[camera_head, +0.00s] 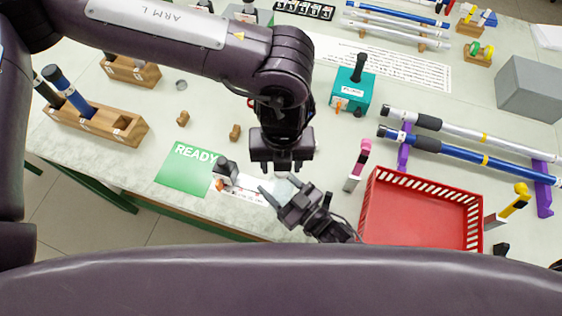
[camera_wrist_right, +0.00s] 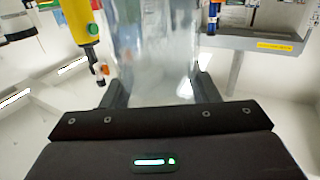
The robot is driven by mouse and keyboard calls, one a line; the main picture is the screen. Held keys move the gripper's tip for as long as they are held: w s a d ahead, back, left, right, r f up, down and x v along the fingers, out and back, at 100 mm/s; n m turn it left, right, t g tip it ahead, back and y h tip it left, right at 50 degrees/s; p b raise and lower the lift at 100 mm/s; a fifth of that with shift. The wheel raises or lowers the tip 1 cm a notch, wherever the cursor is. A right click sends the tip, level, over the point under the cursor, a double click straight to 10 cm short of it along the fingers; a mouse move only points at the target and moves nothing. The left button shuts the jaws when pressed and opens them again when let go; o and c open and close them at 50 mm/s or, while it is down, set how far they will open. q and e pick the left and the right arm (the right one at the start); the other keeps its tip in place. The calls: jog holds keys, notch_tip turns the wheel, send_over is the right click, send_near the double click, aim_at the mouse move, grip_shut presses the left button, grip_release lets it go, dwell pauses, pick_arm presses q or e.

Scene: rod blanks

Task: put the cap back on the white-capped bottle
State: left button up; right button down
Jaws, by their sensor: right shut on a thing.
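My right gripper (camera_head: 280,187) comes in from the lower right, near the front edge of the bench. It is shut on a clear bottle (camera_wrist_right: 155,60), which stands between the two fingers in the right wrist view. In the head view the bottle shows only as a pale patch under my left gripper. My left gripper (camera_head: 283,166) points down just above and behind the right one. Its fingers look apart, but I cannot tell whether anything is between them. I cannot make out a white cap in either view.
A red basket (camera_head: 420,210) stands right of the grippers. A green READY mat (camera_head: 186,168) and a small dark-topped device (camera_head: 226,172) lie to the left. A wooden block (camera_head: 128,132) holds rods at far left. Long rods (camera_head: 470,155) rest on purple supports at right.

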pick_arm(q)
jog(key=shift+r, duration=1.85)
jog(key=shift+r, duration=0.1)
jog(key=shift+c, duration=0.3)
jog(key=shift+d+r+n, duration=0.1)
jog(key=shift+r+n, duration=0.65)
jog(key=shift+n, duration=0.45)
jog(key=r+n, duration=0.1)
jog(key=n, duration=0.1)
jog(key=shift+r+n, duration=0.3)
jog(key=shift+r, duration=0.1)
jog(key=shift+f, duration=4.05)
